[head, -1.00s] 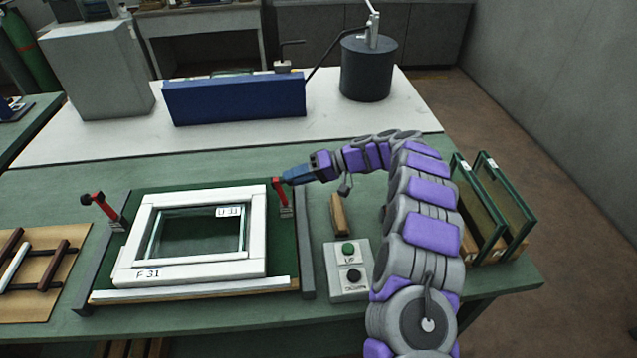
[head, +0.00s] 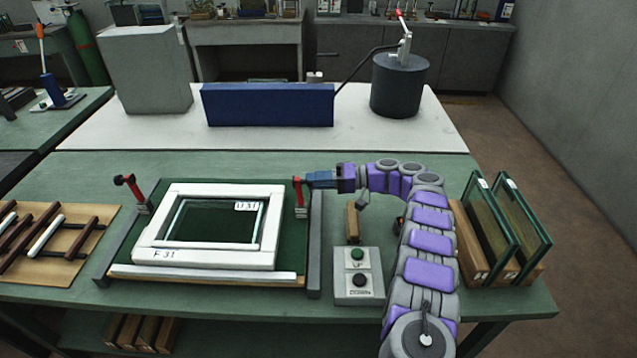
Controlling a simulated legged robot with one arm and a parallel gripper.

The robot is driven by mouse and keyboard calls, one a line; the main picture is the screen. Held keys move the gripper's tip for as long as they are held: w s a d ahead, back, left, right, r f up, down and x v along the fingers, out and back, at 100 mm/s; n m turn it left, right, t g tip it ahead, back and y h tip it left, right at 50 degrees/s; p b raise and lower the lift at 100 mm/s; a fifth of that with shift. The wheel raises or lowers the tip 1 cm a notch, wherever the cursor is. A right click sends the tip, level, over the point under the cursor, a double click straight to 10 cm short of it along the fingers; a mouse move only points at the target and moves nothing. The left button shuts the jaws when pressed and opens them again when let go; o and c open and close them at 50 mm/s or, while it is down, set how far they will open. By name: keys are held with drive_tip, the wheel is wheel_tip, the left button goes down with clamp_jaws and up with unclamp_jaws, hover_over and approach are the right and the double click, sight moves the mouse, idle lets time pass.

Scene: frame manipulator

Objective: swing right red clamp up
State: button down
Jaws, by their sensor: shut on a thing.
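The right red clamp (head: 299,193) stands at the right back corner of the green fixture board (head: 160,197), its red handle upright. My gripper (head: 304,181) is at the top of this handle and shut on it, reaching in from the right. The fingertips partly cover the handle's top. The left red clamp (head: 130,187) stands at the left back corner with its arm tilted up to the left. A white frame (head: 274,230) marked F 31 lies flat on the board with a glass pane inside.
A control box (head: 358,290) with a green and a black button stands right of the fixture. Glass panes (head: 498,225) stand in a wooden rack at the right. A blue block (head: 268,105) and a dark cylinder (head: 399,88) are behind. Wooden strips (head: 45,237) lie at the left.

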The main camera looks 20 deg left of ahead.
drive_tip(key=shift+f, duration=0.35)
drive_tip(key=c, duration=1)
unclamp_jaws()
drive_tip(key=shift+o, duration=1.3)
drive_tip(key=shift+r, duration=0.15)
